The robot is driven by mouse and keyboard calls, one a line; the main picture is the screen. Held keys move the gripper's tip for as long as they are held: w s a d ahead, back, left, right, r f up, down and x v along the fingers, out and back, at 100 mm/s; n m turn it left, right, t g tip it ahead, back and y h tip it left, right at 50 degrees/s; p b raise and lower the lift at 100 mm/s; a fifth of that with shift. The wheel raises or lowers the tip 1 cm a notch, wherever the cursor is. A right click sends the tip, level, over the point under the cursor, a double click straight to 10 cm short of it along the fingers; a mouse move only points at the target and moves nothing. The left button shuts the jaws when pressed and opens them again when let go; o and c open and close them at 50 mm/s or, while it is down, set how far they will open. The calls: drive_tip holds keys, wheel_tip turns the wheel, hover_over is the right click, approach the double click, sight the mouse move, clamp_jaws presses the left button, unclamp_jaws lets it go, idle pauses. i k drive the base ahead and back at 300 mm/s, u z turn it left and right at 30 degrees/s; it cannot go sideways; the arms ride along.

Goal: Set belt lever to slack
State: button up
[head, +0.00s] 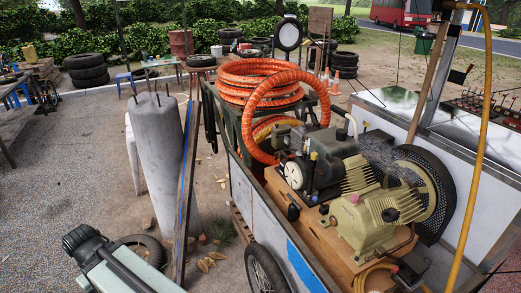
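The compressor (365,215) sits on a wooden deck in the cart, with a khaki finned motor or pump body and a round black mesh belt guard (432,190) at its right. I cannot tell which part is the belt lever. Candidates are a small black knob (293,212) at the deck's left edge and a red-and-black part (397,269) at the lower right, both small. The lever's position cannot be read. A round white gauge (295,174) faces me on the dark unit. My gripper's fingers are not in view.
Orange corrugated hose (258,75) is coiled at the cart's back. A grey concrete post (160,165) stands left of the cart. The cart's wheel (264,270) is at its near side. A yellow hose (476,140) hangs at the right. Open paving (60,180) lies left.

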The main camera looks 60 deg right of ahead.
sight(315, 198)
drive_tip(key=k, duration=1.65)
drive_tip(key=u, duration=1.05)
drive_tip(key=i, duration=2.1)
drive_tip(key=z, duration=3.7)
drive_tip(key=i, duration=0.85)
